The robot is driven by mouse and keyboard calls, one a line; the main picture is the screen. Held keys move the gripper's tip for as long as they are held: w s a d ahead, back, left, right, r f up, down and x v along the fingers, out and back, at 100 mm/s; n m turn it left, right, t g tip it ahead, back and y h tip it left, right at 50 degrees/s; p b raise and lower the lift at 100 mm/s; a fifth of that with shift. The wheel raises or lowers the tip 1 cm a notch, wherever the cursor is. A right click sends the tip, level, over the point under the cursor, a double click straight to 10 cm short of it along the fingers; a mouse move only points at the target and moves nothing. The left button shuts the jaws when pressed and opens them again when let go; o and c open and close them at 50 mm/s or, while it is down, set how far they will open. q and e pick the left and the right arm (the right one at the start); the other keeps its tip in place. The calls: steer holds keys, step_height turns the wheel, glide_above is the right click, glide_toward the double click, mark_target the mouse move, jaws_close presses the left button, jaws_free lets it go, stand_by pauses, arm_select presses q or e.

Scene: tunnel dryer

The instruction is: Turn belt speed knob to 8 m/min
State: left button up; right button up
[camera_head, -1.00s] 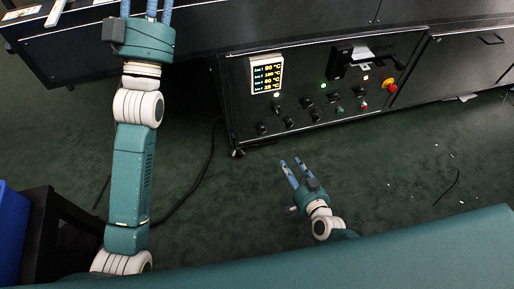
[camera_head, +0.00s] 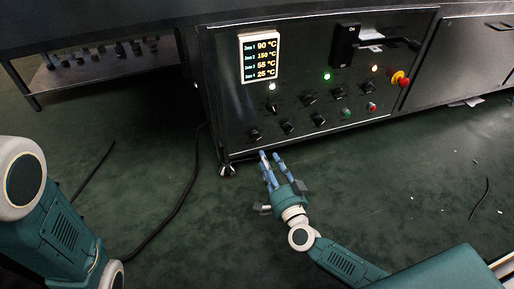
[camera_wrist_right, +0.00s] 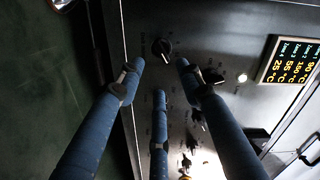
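The black control panel (camera_head: 225,100) carries two rows of small black knobs, one at the lower left (camera_head: 255,134) and others such as the lower middle one (camera_head: 287,127). Their labels are too small to read, so I cannot tell which is the belt speed knob. My right gripper (camera_head: 270,154) is at the panel's lower edge, below the lower-left knobs, with its blue fingers spread and empty. In the right wrist view, a knob (camera_wrist_right: 162,48) lies beyond and between the open fingers (camera_wrist_right: 158,80). Another knob (camera_wrist_right: 212,76) is partly behind a fingertip. My left gripper is out of view.
A temperature display (camera_head: 261,58) sits above the knobs. A green button (camera_head: 346,114), a red button (camera_head: 371,107) and a red emergency stop (camera_head: 400,78) are to the right. A black cable (camera_head: 178,205) lies on the floor left of my right gripper.

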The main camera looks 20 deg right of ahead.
mark_target(255, 137)
steer(key=w+b, duration=0.4)
steer(key=w, duration=0.5)
steer(key=shift+w+a, duration=0.15)
steer(key=shift+c, duration=0.2)
steer(key=c, duration=0.8)
